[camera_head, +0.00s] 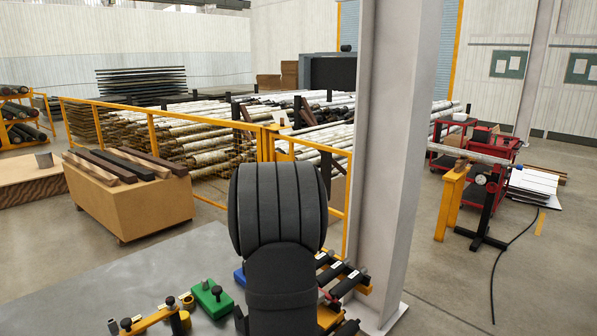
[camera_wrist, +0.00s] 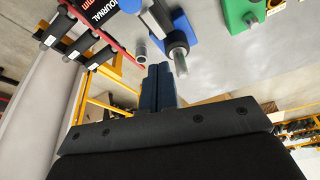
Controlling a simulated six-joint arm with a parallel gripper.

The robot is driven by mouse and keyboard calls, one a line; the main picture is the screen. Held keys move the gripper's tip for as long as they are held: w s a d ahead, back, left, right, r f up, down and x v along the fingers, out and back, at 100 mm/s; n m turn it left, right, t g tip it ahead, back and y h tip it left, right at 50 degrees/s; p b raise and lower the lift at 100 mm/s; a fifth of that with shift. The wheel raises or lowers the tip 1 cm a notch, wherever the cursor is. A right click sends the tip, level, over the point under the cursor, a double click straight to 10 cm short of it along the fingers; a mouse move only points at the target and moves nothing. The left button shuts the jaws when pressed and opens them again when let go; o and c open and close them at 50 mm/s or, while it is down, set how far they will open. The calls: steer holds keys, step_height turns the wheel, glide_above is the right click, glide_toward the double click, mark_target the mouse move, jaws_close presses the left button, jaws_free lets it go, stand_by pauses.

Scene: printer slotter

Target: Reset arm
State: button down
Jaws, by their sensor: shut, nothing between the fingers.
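My gripper (camera_wrist: 159,72) shows in the wrist view as two dark blue fingers pressed together, shut and empty. Its tips point toward the table surface, close to a blue block (camera_wrist: 180,22) with a grey cylinder (camera_wrist: 178,52) and a small metal tube end (camera_wrist: 142,50). I cannot tell the exact gap between the tips and these parts. In the head view my dark grey arm stands at the middle front and hides part of the table; the gripper itself is hidden there.
A green block (camera_wrist: 240,12) and black labelled rollers (camera_wrist: 62,27) lie near the gripper. In the head view the grey table (camera_head: 120,275) is bare at left. A tall pale column (camera_head: 390,150) stands right of my arm, with yellow railing (camera_head: 155,140) behind.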

steer(key=shift+s+r, duration=0.15)
steer(key=shift+r, duration=0.25)
